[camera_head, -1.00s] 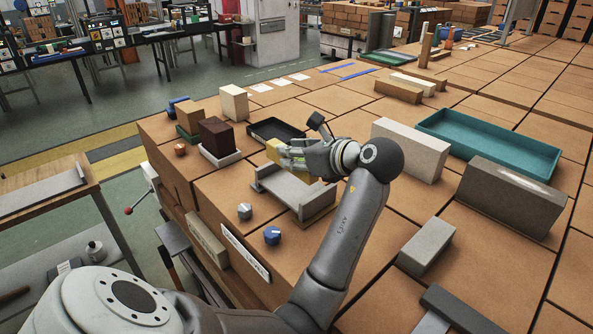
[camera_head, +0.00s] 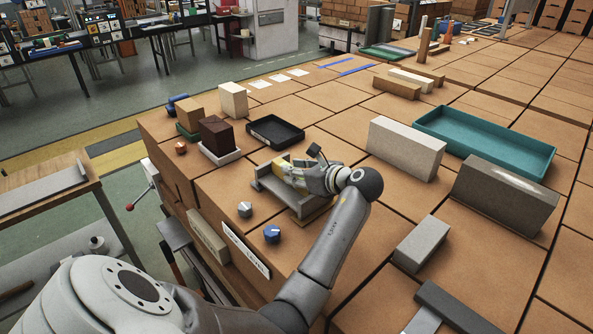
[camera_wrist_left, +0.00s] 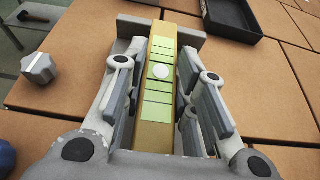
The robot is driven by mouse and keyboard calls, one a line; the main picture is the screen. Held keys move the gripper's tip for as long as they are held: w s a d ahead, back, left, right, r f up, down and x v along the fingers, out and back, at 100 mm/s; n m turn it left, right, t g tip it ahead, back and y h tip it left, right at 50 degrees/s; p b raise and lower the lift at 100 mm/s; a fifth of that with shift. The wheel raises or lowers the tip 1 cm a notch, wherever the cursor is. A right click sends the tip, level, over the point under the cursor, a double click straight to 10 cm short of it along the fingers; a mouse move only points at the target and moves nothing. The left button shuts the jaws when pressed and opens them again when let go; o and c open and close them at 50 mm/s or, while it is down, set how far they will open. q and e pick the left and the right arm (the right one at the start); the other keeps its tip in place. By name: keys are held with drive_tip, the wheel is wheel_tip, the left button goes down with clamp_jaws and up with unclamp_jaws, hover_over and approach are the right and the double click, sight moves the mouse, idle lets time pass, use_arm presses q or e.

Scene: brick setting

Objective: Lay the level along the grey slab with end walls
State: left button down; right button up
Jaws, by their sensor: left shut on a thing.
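The level is a yellow bar (camera_wrist_left: 160,72) with pale green segments and a white round spot, held lengthwise between the fingers of my left gripper (camera_wrist_left: 162,95). In the head view the left gripper (camera_head: 297,174) is over the grey slab with end walls (camera_head: 277,188), with the level's yellow end (camera_head: 281,165) showing. In the wrist view the level lines up with the slab's length, and its far end is at the slab's far end wall (camera_wrist_left: 188,30). I cannot tell whether the level touches the slab's floor. My right gripper is not in view.
A black tray (camera_head: 275,131) lies just beyond the slab. A grey knob (camera_head: 245,209) and a blue knob (camera_head: 272,234) stand in front of it. A white block (camera_head: 407,147) and a teal tray (camera_head: 487,142) are to the right.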

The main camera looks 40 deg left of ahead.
use_arm(q)
drive_tip(key=c, duration=1.2)
unclamp_jaws()
drive_tip(key=shift+f, duration=0.1)
drive_tip(key=shift+o, duration=0.2)
drive_tip(key=w+b+v, duration=0.1)
drive_tip(key=b+v, duration=0.1)
drive_tip(key=v, duration=1)
drive_tip(key=shift+s, duration=0.45)
